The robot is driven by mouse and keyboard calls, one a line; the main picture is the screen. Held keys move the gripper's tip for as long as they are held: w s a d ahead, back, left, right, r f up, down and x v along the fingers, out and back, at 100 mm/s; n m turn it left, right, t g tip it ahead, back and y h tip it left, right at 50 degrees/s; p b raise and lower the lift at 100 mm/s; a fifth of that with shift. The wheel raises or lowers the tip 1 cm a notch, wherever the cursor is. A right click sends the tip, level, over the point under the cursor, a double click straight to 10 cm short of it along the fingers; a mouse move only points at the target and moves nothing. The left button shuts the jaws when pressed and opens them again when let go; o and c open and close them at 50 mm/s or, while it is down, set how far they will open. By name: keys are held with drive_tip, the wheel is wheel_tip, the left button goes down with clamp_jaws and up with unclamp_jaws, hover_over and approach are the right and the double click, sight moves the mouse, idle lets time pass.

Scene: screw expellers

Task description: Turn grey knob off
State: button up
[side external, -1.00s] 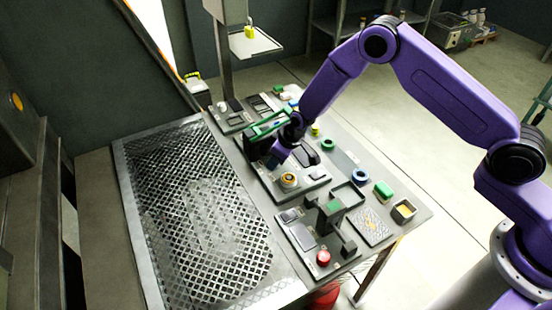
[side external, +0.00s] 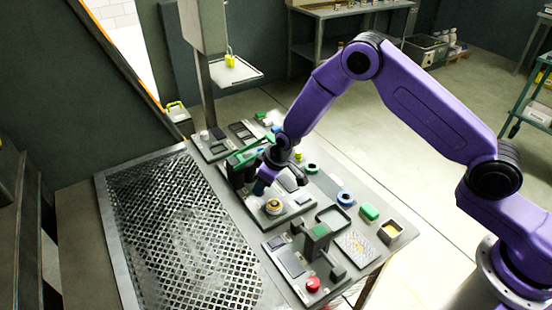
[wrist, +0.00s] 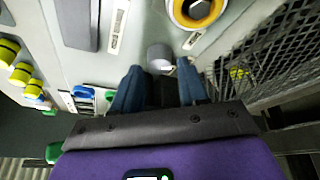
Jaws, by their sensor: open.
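The grey knob (wrist: 160,55) is a short round cylinder standing on a light grey panel (wrist: 140,25) in the wrist view. My gripper (wrist: 158,74) has its two blue fingers apart, with the knob near and between their tips. I cannot tell whether either finger touches it. In the side view my gripper (side external: 262,186) is low over the panel, behind the yellow-orange ringed knob (side external: 273,206). The grey knob is hidden there by the gripper.
The ringed knob (wrist: 195,10) is close by in the wrist view. A green-handled part (side external: 250,152) stands just behind my gripper. A metal grate (side external: 180,230) lies to the left.

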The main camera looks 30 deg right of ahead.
drive_tip(key=v, duration=1.5)
drive_tip(key=shift+d, duration=0.1)
drive_tip(key=shift+o, duration=1.4)
drive_tip(key=a+n+h, duration=0.2)
drive_tip(key=a+n, duration=0.1)
drive_tip(key=n, duration=0.9)
drive_tip(key=a+n+h, duration=0.2)
drive_tip(key=a+n, duration=0.1)
drive_tip(key=n, duration=1)
drive_tip(key=x, duration=1.7)
drive_tip(key=shift+w+a+f, duration=0.1)
drive_tip(key=shift+a, duration=0.15)
